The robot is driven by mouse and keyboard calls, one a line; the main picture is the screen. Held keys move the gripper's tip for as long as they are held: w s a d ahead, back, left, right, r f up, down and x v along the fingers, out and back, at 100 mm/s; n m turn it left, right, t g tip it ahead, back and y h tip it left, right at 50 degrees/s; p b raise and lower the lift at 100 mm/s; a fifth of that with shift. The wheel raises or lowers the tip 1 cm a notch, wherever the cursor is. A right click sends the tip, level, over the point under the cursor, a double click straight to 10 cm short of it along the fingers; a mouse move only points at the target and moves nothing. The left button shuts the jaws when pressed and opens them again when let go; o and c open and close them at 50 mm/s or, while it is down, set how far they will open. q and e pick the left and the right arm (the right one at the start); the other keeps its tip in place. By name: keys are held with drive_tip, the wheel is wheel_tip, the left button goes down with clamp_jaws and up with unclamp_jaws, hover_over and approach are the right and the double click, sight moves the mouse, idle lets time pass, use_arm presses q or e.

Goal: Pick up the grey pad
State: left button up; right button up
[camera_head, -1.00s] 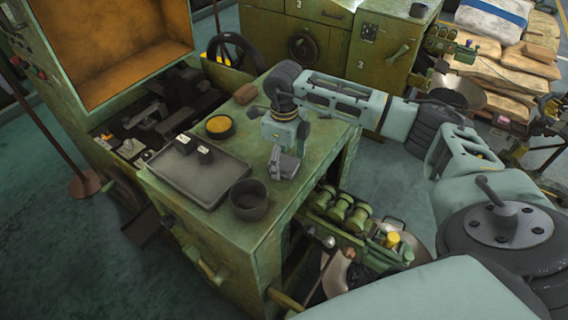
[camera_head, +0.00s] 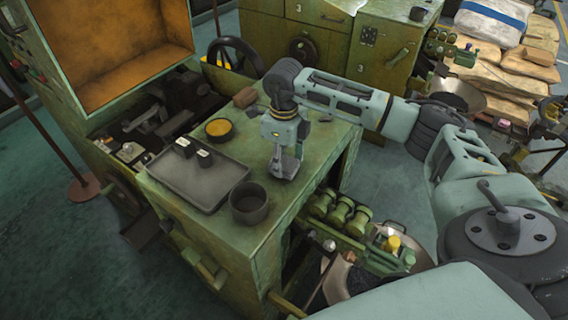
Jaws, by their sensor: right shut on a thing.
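My right gripper (camera_head: 284,166) points down at the right part of the green cabinet top (camera_head: 275,205), to the right of the dark tray. Its fingers are shut on a small grey thing that I take for the grey pad. The fingers hide most of it, so its shape does not show clearly. The fingertips are at or very near the cabinet top; I cannot tell whether the pad still touches it. My left gripper is not in view.
A dark tray (camera_head: 210,190) holds two small black blocks (camera_head: 194,153). A dark cup (camera_head: 248,203), a yellow-topped tin (camera_head: 219,129) and a brown block (camera_head: 245,97) stand nearby. A machine with an orange-lined opening (camera_head: 115,45) is at the left.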

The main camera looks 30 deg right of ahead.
wheel_tip(320, 180, up, 3)
drive_tip(key=shift+w+f+b, duration=0.1)
drive_tip(key=shift+f+b, duration=0.05)
drive_tip(key=shift+b, duration=0.65)
drive_tip(key=s+d+r+b, duration=0.2)
drive_tip(key=s+r+b, duration=0.2)
drive_tip(key=s+r, duration=0.3)
drive_tip(key=s, duration=0.4)
drive_tip(key=shift+s+d, duration=0.3)
drive_tip(key=shift+d, duration=0.1)
drive_tip(key=o, duration=0.6)
drive_tip(key=shift+r, duration=0.1)
drive_tip(key=c, duration=0.5)
